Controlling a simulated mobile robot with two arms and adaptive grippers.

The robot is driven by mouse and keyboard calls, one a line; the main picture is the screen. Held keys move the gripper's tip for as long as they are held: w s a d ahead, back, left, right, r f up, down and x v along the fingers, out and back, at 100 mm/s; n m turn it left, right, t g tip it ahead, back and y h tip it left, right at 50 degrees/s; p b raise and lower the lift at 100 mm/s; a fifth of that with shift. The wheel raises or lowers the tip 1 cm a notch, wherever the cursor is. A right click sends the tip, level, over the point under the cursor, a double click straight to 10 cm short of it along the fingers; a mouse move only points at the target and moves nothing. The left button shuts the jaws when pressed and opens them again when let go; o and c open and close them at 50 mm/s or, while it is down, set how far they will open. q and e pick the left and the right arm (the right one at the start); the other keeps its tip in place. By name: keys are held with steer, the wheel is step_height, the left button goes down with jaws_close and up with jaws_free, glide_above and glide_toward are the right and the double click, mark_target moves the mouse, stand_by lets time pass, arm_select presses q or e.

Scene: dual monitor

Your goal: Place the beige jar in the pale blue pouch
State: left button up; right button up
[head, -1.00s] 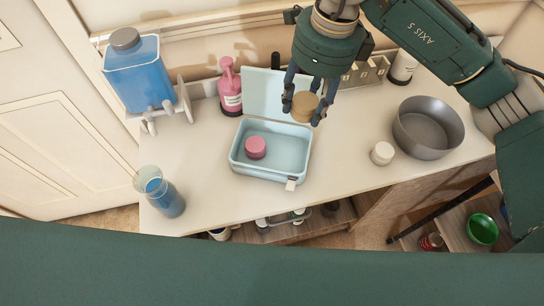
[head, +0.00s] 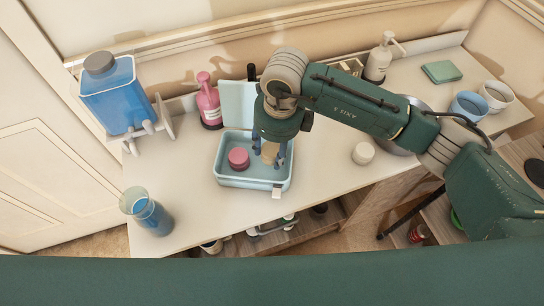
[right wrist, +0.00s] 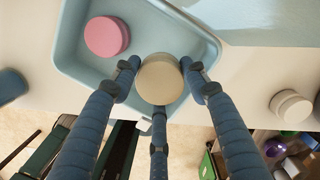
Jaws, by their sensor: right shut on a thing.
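The pale blue pouch (head: 225,182) stands open on the counter in the head view, with its lid raised at the back. It also shows in the right wrist view (right wrist: 72,50). A pink round jar (head: 238,158) lies inside it on the left. My right gripper (head: 270,160) is over the right part of the pouch, shut on the beige jar (head: 270,151). In the right wrist view the fingers surround the beige jar (right wrist: 160,79), which appears within the pouch outline. Whether it touches the pouch floor cannot be told. My left gripper is not in view.
A white jar (head: 363,153) stands right of the pouch, beside a grey bowl partly hidden by my arm. A pink pump bottle (head: 208,102) is behind left. A beaker of blue liquid (head: 150,214) stands at the left front edge.

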mark_target(272, 160)
step_height(272, 160, down, 5)
steer(key=shift+r, duration=0.2)
steer(key=shift+f, duration=0.1)
steer(key=shift+f, duration=0.15)
steer(key=o, duration=1.2)
steer(key=shift+c, duration=0.2)
